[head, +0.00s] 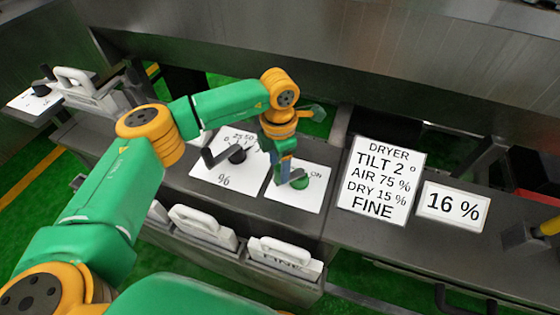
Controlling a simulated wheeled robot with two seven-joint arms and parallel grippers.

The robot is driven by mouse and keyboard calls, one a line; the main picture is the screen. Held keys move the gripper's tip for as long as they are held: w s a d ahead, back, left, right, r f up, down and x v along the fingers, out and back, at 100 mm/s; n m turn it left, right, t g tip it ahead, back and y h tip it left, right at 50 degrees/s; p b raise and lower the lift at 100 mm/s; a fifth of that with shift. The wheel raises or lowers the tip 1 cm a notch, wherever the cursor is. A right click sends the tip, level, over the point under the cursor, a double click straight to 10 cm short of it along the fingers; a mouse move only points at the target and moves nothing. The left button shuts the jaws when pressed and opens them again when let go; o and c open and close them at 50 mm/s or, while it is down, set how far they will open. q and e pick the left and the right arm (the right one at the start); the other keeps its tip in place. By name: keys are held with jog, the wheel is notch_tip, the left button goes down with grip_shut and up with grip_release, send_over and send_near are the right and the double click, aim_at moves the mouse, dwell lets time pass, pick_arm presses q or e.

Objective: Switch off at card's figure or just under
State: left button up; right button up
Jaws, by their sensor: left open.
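The white card (380,183) stands on the grey console and reads DRYER, TILT 2°, AIR 75 %, DRY 15 %, FINE. To its right a white display (453,206) reads 16 %. The switch plate (312,197) has a green knob (300,181) and the mark ON at its upper right. My left gripper (284,174) is open and points down at the green knob. Its fingers partly hide the knob and plate, and I cannot tell whether they touch.
Left of the switch, a % dial plate (226,178) carries a black crank (222,156). Bins with white handles (270,250) hang along the console's front. A yellow and black part (528,236) stands at the right edge. The console around the card is clear.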

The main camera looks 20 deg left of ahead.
pick_arm(q)
jog(key=shift+w+f, duration=0.3)
jog(key=shift+f, duration=0.5)
jog(key=shift+s, duration=0.15)
jog(key=c, duration=0.3)
jog(key=shift+r, duration=0.1)
grip_shut()
